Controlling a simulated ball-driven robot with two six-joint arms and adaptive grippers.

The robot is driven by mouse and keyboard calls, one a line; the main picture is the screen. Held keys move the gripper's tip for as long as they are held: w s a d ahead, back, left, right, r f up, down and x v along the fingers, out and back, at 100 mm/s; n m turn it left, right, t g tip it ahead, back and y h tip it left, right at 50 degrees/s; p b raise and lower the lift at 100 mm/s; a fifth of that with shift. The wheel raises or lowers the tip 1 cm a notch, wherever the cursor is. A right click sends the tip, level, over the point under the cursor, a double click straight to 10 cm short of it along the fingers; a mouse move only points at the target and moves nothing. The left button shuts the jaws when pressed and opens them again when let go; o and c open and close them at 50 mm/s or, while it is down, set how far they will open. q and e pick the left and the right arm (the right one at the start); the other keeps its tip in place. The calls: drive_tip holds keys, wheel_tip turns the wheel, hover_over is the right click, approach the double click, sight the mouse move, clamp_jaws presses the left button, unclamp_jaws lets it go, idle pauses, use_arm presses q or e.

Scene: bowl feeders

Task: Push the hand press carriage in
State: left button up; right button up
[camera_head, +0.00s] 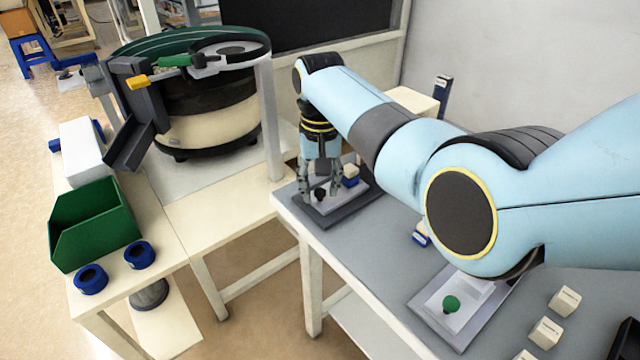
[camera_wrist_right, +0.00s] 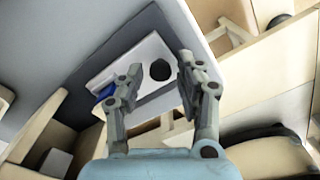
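A light carriage plate (camera_head: 345,197) with a black knob (camera_head: 320,195) sits on a dark grey base (camera_head: 342,218) at the far-left corner of the grey bench. A blue-and-white block (camera_head: 350,175) is on its back part. My right gripper (camera_head: 319,197) points down over the plate with its fingers apart, one on each side of the knob. In the right wrist view the black knob (camera_wrist_right: 160,70) shows between the open fingertips, on the white plate (camera_wrist_right: 138,58). Whether the fingers touch it cannot be told. My left gripper is not in view.
A second plate with a green knob (camera_head: 451,304) lies nearer on the grey bench, with several cream blocks (camera_head: 546,332) to its right. A bowl feeder (camera_head: 205,105) and a green bin (camera_head: 95,222) stand on the left tables. My right arm spans the bench.

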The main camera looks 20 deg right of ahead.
sight(347, 170)
drive_tip(key=shift+c, duration=1)
clamp_jaws()
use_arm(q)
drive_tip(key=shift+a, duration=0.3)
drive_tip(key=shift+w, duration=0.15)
use_arm(e)
drive_tip(key=d, duration=0.2)
drive_tip(key=w+d, duration=0.1)
drive_tip(key=d, duration=0.1)
drive_tip(key=w+d, duration=0.1)
drive_tip(key=d, duration=0.1)
drive_tip(key=shift+w+d, duration=0.2)
drive_tip(key=shift+d, duration=0.05)
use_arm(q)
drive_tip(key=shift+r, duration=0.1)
